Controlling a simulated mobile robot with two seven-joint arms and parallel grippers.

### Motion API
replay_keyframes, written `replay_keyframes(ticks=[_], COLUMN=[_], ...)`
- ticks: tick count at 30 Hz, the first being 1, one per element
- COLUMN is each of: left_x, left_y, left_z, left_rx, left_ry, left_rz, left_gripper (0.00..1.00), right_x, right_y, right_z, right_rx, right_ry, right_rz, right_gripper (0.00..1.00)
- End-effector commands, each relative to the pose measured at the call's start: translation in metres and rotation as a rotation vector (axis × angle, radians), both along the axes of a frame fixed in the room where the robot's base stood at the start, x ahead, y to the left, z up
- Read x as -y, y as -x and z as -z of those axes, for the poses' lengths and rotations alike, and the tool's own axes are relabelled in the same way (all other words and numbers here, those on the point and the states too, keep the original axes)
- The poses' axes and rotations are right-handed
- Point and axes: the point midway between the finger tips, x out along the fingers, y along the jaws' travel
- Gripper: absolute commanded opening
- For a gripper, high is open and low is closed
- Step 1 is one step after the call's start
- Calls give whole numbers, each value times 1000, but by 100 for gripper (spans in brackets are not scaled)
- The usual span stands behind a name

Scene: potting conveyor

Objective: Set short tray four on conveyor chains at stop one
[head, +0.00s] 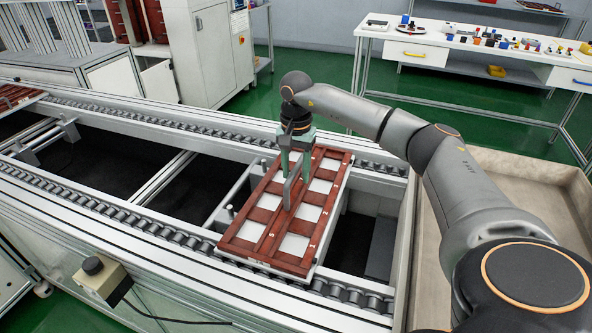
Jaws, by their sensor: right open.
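A short reddish-brown tray (257,217) with white pocket floors lies across the two conveyor chains in the head view. Its near end is over the near chain (185,240) and its far end is by the far chain (225,137). My right gripper (294,178) points down over the middle of the tray, its jaws open around or beside the grey upright piece there. Whether the fingers touch it I cannot tell. The gripper hides part of the tray's middle. My left gripper is not in view.
Another reddish-brown tray (14,96) lies on the conveyor at the far left. Open dark gaps lie between the chains. A beige box with a black button (98,279) stands at the near rail. A pale, empty-looking trough (520,185) is at the right. A white workbench (470,45) stands behind.

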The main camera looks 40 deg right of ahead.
Motion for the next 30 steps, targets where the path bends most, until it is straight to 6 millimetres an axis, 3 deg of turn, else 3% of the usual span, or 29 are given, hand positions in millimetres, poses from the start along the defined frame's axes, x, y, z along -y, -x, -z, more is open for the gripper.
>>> replay_keyframes(ticks=[5, 15, 21, 30], left_x=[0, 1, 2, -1], left_y=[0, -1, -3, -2], left_z=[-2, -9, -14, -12], left_rx=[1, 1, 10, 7], left_ry=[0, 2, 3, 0], left_rz=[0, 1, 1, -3], left_gripper=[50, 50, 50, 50], right_x=[0, 0, 0, 0], right_y=[-1, -1, -1, 0], right_z=[-10, -80, -112, -123], right_rx=[3, 5, 3, 0], right_ry=[0, -1, -1, 0], right_rz=[0, 0, 0, 0], right_gripper=[50, 50, 50, 50])
